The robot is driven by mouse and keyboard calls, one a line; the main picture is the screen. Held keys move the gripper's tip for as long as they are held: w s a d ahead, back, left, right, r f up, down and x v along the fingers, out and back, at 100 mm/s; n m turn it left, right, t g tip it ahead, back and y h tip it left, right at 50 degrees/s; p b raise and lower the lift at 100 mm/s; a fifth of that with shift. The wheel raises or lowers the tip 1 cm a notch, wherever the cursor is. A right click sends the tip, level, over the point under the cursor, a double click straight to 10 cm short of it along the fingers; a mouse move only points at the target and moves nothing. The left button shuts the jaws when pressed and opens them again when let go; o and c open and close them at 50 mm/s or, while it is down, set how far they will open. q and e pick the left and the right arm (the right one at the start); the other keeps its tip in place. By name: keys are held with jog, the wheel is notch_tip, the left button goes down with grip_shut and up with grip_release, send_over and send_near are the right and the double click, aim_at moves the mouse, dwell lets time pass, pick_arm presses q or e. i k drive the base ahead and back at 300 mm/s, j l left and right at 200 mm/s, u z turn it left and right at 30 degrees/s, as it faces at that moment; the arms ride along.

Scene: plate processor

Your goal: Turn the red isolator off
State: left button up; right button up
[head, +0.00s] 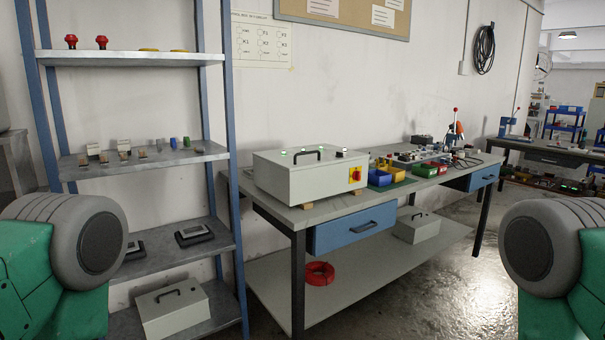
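The red isolator (355,174) is a small red knob on a yellow plate, on the front right face of a pale grey box (296,184). The box lies on the workbench near its left end, with a black handle and lit green indicators on top. The knob is too small to tell its position. My green and grey arm parts show at the left and right edges. Neither gripper is in view, and nothing of mine is near the isolator.
A blue-framed shelf (140,58) stands left of the workbench (330,208). A blue drawer (340,232) is under the bench top. Open floor (470,280) lies at the right front.

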aim_at(357, 175)
jog(key=i+l+u, duration=0.45)
jog(key=l, duration=0.2)
jog(key=i+l+u, duration=0.2)
jog(key=l, duration=0.15)
jog(key=i+l+u, duration=0.1)
jog(key=l+u, duration=0.15)
jog(key=l, duration=0.15)
jog(key=i+l+u, duration=0.2)
jog(key=l, duration=0.2)
jog(key=k, duration=0.1)
